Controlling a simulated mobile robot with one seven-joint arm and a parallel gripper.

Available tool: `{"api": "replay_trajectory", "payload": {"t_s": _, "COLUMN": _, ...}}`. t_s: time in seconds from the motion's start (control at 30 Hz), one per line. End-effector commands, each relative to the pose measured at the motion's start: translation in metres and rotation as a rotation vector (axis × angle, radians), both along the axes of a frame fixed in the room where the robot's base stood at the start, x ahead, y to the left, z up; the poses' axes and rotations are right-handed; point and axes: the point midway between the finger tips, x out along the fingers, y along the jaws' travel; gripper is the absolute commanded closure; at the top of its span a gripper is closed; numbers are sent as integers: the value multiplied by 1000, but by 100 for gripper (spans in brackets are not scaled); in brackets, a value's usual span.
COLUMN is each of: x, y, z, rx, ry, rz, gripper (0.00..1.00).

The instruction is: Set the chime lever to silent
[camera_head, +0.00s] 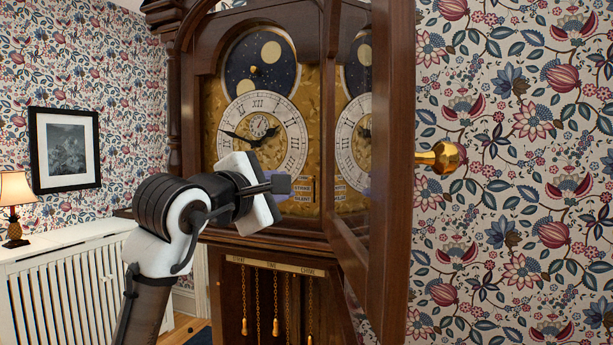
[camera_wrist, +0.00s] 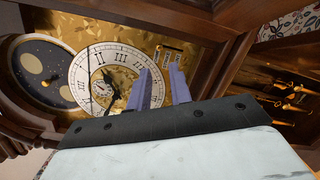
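The tall clock's face has a white Roman-numeral ring (camera_head: 236,112) on a gold plate, with a blue moon disc above. At its lower right is a small label plate (camera_head: 304,190); "SILENT" is readable on its lowest line. The label plate also shows in the wrist view (camera_wrist: 172,54), just beyond the fingertips. The chime lever itself is not distinguishable and may be hidden by the fingers. My gripper (camera_head: 281,184) is in front of the dial's lower right, left of the label plate. In the wrist view its two bluish fingers (camera_wrist: 163,82) stand apart, with nothing visible between them.
The clock's glazed door (camera_head: 390,150) stands open on the right, close to my gripper, with a brass knob (camera_head: 440,157). Below the dial, chains with weights or pulls (camera_head: 275,327) hang in the case. A white radiator cover (camera_head: 65,285) with a lamp (camera_head: 14,195) is at left.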

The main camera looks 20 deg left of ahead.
Motion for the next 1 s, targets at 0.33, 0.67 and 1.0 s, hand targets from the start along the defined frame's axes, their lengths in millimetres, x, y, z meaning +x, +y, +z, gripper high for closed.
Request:
{"api": "replay_trajectory", "payload": {"t_s": 0.33, "x": 69, "y": -11, "z": 3, "rx": 1, "ry": 0, "rz": 1, "gripper": 79}}
{"api": "replay_trajectory", "payload": {"t_s": 0.67, "x": 91, "y": -14, "z": 1, "rx": 2, "ry": -2, "rz": 1, "gripper": 79}}
{"api": "replay_trajectory", "payload": {"t_s": 1.0, "x": 91, "y": -15, "z": 0, "rx": 2, "ry": -2, "rz": 1, "gripper": 96}}
